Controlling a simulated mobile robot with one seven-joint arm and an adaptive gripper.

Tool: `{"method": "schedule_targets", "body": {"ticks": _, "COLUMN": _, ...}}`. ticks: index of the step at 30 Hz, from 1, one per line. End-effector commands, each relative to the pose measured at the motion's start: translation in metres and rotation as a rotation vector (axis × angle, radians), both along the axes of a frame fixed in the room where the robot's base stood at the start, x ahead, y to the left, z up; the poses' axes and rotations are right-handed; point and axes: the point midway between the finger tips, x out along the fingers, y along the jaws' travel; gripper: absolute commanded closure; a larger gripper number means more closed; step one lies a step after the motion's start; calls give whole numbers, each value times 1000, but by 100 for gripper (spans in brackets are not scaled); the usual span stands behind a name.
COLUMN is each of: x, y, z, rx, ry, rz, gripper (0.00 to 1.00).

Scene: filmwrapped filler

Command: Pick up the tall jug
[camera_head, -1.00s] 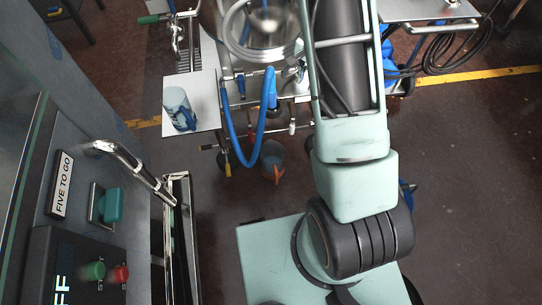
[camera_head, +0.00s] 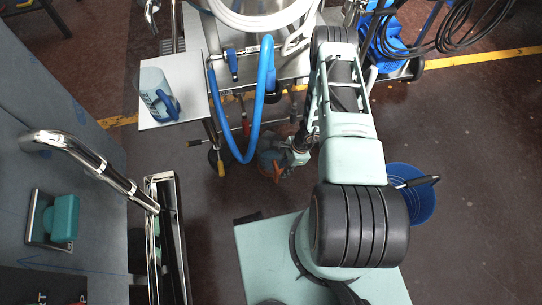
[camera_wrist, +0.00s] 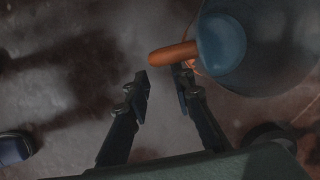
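A tall pale jug (camera_head: 152,82) with a blue lower part and blue handle stands on a white side shelf (camera_head: 188,112) at the upper left of the head view. My gripper (camera_wrist: 162,84) is open and empty in the wrist view, its two dark fingers apart. In the head view my arm's end is low, right of and below the jug's shelf, partly hidden by the arm. The jug is not clearly recognisable in the wrist view. There, a rounded blue item with an orange projection (camera_wrist: 173,53) lies just beyond the right fingertip.
A blue hose (camera_head: 262,110) hangs from the metal cart beside the shelf. A blue-and-orange container (camera_head: 269,158) is low beneath the cart. A blue bucket (camera_head: 415,205) stands right of my arm. A chrome rail (camera_head: 105,170) and a machine panel are at left.

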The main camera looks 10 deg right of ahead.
Motion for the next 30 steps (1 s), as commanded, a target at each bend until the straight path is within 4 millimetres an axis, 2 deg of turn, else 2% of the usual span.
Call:
{"method": "schedule_targets", "body": {"ticks": 11, "x": -3, "y": 11, "z": -29, "rx": 10, "ry": -1, "rz": -8, "gripper": 78}}
{"method": "schedule_targets", "body": {"ticks": 18, "x": -3, "y": 22, "z": -69, "rx": 9, "ry": 0, "rz": -6, "gripper": 78}}
{"method": "schedule_targets", "body": {"ticks": 21, "x": -2, "y": 25, "z": -78, "rx": 9, "ry": -1, "rz": -8, "gripper": 78}}
{"method": "schedule_targets", "body": {"ticks": 28, "x": -2, "y": 26, "z": -78, "rx": 9, "ry": -1, "rz": -9, "gripper": 78}}
{"method": "schedule_targets", "body": {"ticks": 30, "x": -2, "y": 26, "z": -78, "rx": 9, "ry": -1, "rz": -9, "gripper": 83}}
